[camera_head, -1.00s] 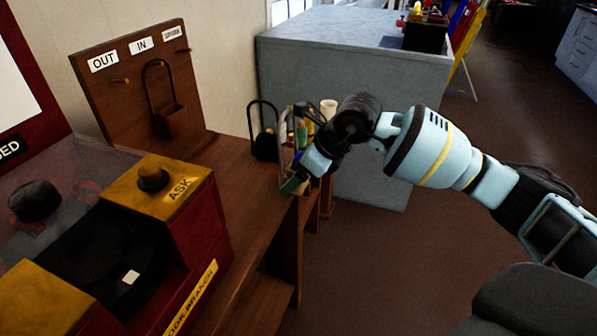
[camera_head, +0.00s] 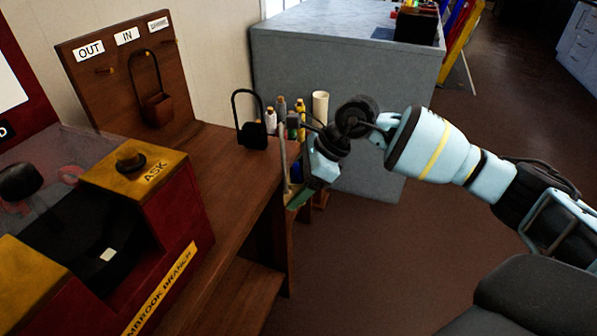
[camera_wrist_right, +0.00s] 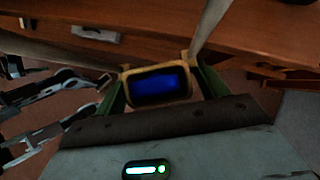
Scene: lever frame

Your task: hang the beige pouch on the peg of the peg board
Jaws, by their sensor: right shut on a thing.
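The wooden peg board (camera_head: 88,88) stands upright at the left back of the counter, with labels OUT, IN and a third I cannot read. The left peg (camera_head: 105,71) is bare, and a brown pouch (camera_head: 158,108) hangs by its dark loop from the middle peg. My right gripper (camera_head: 299,196) is past the counter's right edge, well away from the board. It is shut on a beige thing, seemingly the beige pouch, whose pale strap (camera_head: 284,158) rises upright. In the right wrist view a beige body (camera_wrist_right: 157,72) with a blue middle sits between the green fingers (camera_wrist_right: 160,92).
A black pouch (camera_head: 252,136) with a tall loop stands on the counter (camera_head: 235,168), between board and gripper. Several bottles and a pale roll (camera_head: 320,105) stand behind the gripper. The red and yellow ASK box (camera_head: 135,165) fills the front left. A grey cabinet (camera_head: 345,60) is behind.

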